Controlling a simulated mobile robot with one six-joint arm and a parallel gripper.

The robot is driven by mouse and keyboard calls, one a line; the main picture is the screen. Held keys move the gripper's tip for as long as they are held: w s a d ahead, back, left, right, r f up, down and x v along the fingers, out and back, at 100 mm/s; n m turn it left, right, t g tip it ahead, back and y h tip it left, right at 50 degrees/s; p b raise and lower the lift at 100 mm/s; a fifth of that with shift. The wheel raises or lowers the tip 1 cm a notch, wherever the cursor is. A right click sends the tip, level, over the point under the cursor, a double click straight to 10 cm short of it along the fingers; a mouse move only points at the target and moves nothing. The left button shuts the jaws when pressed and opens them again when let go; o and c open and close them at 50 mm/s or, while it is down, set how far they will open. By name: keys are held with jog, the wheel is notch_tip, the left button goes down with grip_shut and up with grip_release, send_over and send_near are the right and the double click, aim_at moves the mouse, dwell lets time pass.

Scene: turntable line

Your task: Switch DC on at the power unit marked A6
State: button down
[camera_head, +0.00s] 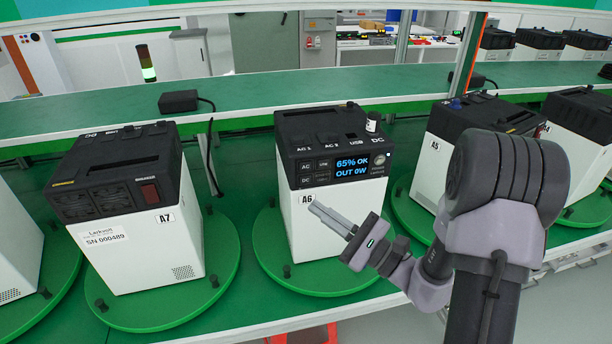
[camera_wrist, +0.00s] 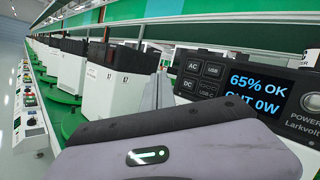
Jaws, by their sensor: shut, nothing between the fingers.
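The power unit marked A6 (camera_head: 322,195) stands on a green turntable, a white box with a black top. Its front display (camera_head: 352,166) reads "65% OK" and "OUT 0W". Left of the display are small buttons, AC above and DC (camera_head: 305,181) below. In the wrist view the DC button (camera_wrist: 188,86) sits under the AC button (camera_wrist: 193,66), and the display (camera_wrist: 257,92) shows the same text. My gripper (camera_head: 314,208) is shut and empty, in front of the unit's white face near the A6 label and below the buttons. Whether it touches the unit cannot be told.
Unit A7 (camera_head: 130,235) stands on its own turntable to the left, A5 (camera_head: 440,150) to the right behind my arm. A small white cylinder (camera_head: 372,122) stands on A6's top. A green shelf (camera_head: 270,90) runs behind, with a black adapter (camera_head: 178,101) on it.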

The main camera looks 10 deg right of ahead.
aim_at(296, 177)
jog(key=w+p, duration=0.2)
jog(key=w, duration=0.4)
jog(key=shift+w, duration=0.15)
dwell(1.8)
jog(key=shift+w, duration=0.35)
jog(key=shift+w, duration=0.3)
dwell(0.5)
jog(key=shift+s, duration=0.15)
jog(key=shift+s+b, duration=0.55)
